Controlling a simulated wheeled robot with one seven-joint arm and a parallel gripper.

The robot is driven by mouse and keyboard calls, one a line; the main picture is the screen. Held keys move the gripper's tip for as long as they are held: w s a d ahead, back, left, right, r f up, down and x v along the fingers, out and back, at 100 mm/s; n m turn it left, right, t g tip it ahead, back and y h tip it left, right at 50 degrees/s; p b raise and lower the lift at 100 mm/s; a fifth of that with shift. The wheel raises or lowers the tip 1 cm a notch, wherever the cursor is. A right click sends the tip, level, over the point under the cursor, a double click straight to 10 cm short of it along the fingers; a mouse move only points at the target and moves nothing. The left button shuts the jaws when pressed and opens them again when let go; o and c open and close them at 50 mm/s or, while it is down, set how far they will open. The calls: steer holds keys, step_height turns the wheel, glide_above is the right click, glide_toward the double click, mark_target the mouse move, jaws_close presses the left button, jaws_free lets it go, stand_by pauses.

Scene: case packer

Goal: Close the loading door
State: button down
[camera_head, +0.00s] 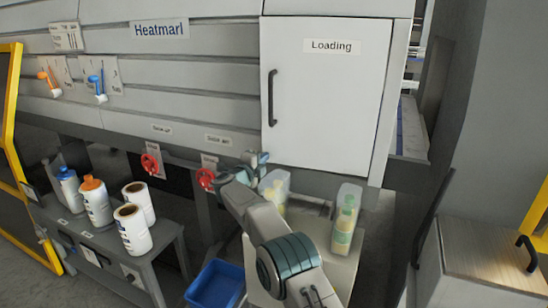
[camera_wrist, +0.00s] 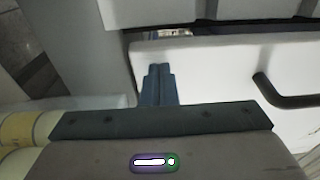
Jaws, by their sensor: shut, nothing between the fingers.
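The loading door (camera_head: 330,100) is a white panel with a "Loading" label and a black vertical handle (camera_head: 271,98) near its left edge. In the wrist view the door (camera_wrist: 220,70) shows with its handle (camera_wrist: 285,98) at the right. A narrow dark gap runs along the handle-side edge, with a glimpse of the inside, so the door looks slightly ajar. My gripper (camera_head: 262,158) is at the door's lower left corner, below the handle. Its fingers (camera_wrist: 158,68) are shut and empty, in front of the door's corner. I cannot tell whether they touch it.
Clear bins with bottles (camera_head: 345,220) stand on a stand below the door. A grey bench (camera_head: 165,240) with several bottles and rolls and a blue bin (camera_head: 215,284) are lower left. A wooden-topped cabinet (camera_head: 490,255) stands right.

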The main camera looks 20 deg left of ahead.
steer(key=shift+w+a, duration=0.15)
steer(key=shift+w, duration=0.25)
stand_by(0.3)
steer(key=s+a+b, duration=0.4)
steer(key=s+a, duration=0.3)
steer(key=s, duration=0.3)
steer(key=shift+s+a+b, duration=0.15)
steer(key=shift+a+b, duration=0.25)
